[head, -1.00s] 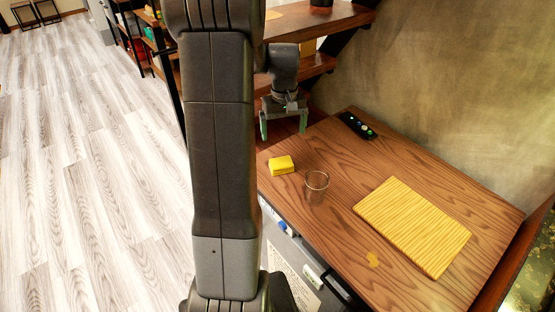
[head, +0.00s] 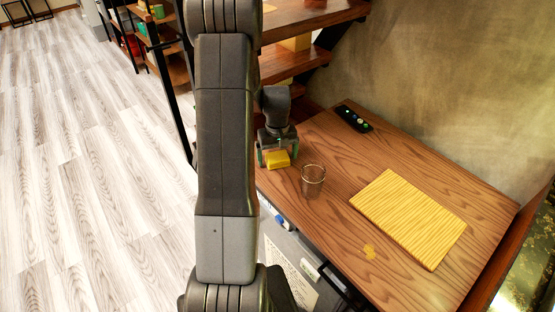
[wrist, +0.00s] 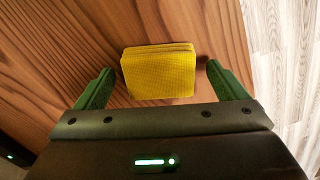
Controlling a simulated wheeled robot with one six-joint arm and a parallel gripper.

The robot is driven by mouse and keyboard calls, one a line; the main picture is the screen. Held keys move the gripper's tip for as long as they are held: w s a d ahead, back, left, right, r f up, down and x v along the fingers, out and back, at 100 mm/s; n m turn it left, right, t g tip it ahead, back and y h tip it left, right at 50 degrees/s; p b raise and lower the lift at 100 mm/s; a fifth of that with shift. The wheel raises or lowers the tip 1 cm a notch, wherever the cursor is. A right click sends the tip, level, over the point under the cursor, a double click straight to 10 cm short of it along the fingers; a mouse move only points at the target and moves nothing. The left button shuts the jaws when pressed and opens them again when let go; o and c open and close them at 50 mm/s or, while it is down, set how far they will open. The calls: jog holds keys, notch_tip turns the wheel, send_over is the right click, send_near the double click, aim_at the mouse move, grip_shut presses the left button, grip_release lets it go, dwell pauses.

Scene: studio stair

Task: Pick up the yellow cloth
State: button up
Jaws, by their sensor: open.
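The yellow cloth (head: 278,159) is a small folded block lying on the wooden table top near its left edge. In the wrist view the yellow cloth (wrist: 158,72) lies flat, its folded layers showing on the far edge. My gripper (head: 277,157) is open, low over the table at the cloth. In the wrist view the green fingertips of my gripper (wrist: 158,82) stand one on each side of the cloth, with a gap on both sides. Nothing is held.
A clear glass (head: 313,180) stands just right of the cloth. A yellow striped board (head: 408,218) lies further right, with a small yellow stain (head: 369,251) in front of it. A black remote (head: 353,118) lies at the back. Wooden stair treads (head: 293,65) rise behind my gripper.

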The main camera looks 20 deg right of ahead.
aim_at(278, 156)
jog(key=shift+f, duration=0.35)
jog(key=c, duration=1.1)
jog(key=shift+r, duration=0.15)
jog(key=shift+c, duration=0.2)
notch_tip(278, 156, up, 10)
jog(key=shift+f, duration=0.1)
